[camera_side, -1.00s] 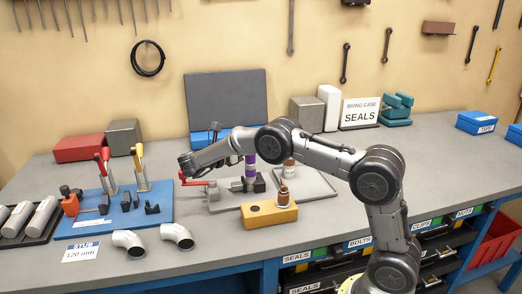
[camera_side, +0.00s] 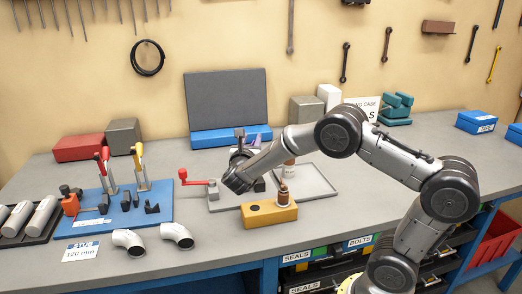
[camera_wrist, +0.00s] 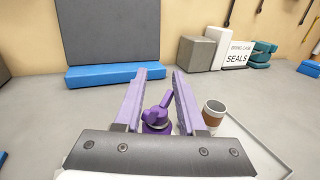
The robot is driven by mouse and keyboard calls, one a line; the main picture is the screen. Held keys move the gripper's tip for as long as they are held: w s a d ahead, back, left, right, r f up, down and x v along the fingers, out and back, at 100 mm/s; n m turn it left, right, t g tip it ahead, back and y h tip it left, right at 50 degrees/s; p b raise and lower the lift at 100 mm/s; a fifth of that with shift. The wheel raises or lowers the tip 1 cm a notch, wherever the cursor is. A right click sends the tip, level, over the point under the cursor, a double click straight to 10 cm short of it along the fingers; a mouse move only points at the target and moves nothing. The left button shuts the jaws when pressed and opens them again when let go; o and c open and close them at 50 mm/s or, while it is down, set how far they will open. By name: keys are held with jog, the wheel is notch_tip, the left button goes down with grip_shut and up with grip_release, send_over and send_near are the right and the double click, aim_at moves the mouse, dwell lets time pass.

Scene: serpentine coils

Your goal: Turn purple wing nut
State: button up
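The purple wing nut (camera_wrist: 155,118) shows in the wrist view, low between the two fingers of my gripper (camera_wrist: 166,74). One of its wings points up and to the right. The fingers stand apart on either side of it, with visible gaps, and nothing is clamped; their height relative to the nut is hard to tell. In the side view my gripper (camera_side: 250,140) is over the grey fixture plate, with its fingers pointing to the back. The wing nut and its purple post are hidden there behind my wrist.
A red crank handle (camera_side: 184,176) stands left of my wrist. A blue-based panel (camera_side: 232,137) is behind.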

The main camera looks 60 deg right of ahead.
jog(key=n+t+y, duration=0.1)
jog(key=t, duration=0.1)
jog(key=n+t+y, duration=0.1)
jog(key=n+t, duration=0.1)
jog(key=n+t+y, duration=0.1)
jog(key=shift+w+a+t+y, duration=0.25)
jog(key=shift+w+t+y, duration=0.15)
jog(key=v, duration=1.4)
jog(key=w+a+r+n+t+y, duration=0.1)
jog(key=a+r+n+t+y, duration=0.15)
jog(key=r+n, duration=0.45)
jog(key=a+r+n+t+y, duration=0.2)
jog(key=a+r+n+y, duration=0.15)
jog(key=r, duration=0.55)
jog(key=s+a+f+n+g+y, duration=0.2)
jog(key=s+a+n+y, duration=0.1)
jog(key=n, duration=0.8)
jog(key=s+a+f+n+g+y, duration=0.2)
jog(key=s+n, duration=0.4)
jog(key=n, duration=0.5)
jog(key=shift+a+g+y, duration=0.45)
jog(key=shift+a+y, duration=0.75)
jog(key=shift+y, duration=0.2)
jog(key=shift+s+f, duration=0.1)
jog(key=shift+f, duration=0.05)
